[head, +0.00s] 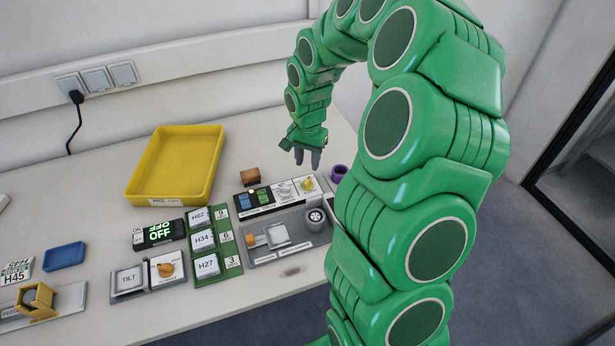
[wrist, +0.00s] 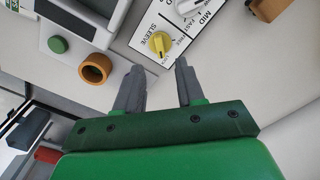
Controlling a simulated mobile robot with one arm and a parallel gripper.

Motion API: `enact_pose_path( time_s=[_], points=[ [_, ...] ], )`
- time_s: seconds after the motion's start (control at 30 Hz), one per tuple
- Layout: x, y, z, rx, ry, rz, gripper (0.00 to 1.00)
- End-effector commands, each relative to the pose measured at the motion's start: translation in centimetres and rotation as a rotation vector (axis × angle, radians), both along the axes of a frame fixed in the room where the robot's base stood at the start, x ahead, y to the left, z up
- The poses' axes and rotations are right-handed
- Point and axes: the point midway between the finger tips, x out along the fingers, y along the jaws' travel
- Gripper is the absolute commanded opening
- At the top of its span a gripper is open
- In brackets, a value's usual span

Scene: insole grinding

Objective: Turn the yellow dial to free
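The yellow dial (head: 308,183) is at the right end of a white control panel in the head view. In the wrist view the yellow dial (wrist: 160,42) sits beside the label SLEEVE, with FREE and LOCK marked near it. I cannot tell for sure which mark its pointer faces. My gripper (head: 307,158) hangs above the table near that end of the panel. In the wrist view my gripper (wrist: 157,66) is open and empty, its two grey fingers spread apart. The dial shows just beyond the fingertips, between them, and is not held.
A brown block (head: 250,176) stands behind the panel, and a purple ring (head: 338,172) is to its right. An orange-brown ring (wrist: 95,68) lies left of the fingers in the wrist view. A yellow tray (head: 178,165) and several H-labelled blocks are to the left.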

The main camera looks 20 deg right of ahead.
Motion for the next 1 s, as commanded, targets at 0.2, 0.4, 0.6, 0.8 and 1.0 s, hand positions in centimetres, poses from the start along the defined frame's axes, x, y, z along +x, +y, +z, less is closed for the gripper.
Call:
enact_pose_path(
  time_s=[0.2, 0.4, 0.6, 0.8, 1.0],
  points=[
    [0.0, 0.0, -2.8, 0.001, 0.002, 0.000, 0.38],
    [-0.1, 0.0, -5.4, 0.001, 0.004, 0.001, 0.38],
    [0.0, 0.1, -6.9, 0.001, 0.001, 0.001, 0.38],
    [0.0, 0.1, -7.3, 0.001, 0.001, 0.001, 0.38],
    [0.0, 0.0, -7.3, 0.000, 0.000, 0.001, 0.37]
  ],
)
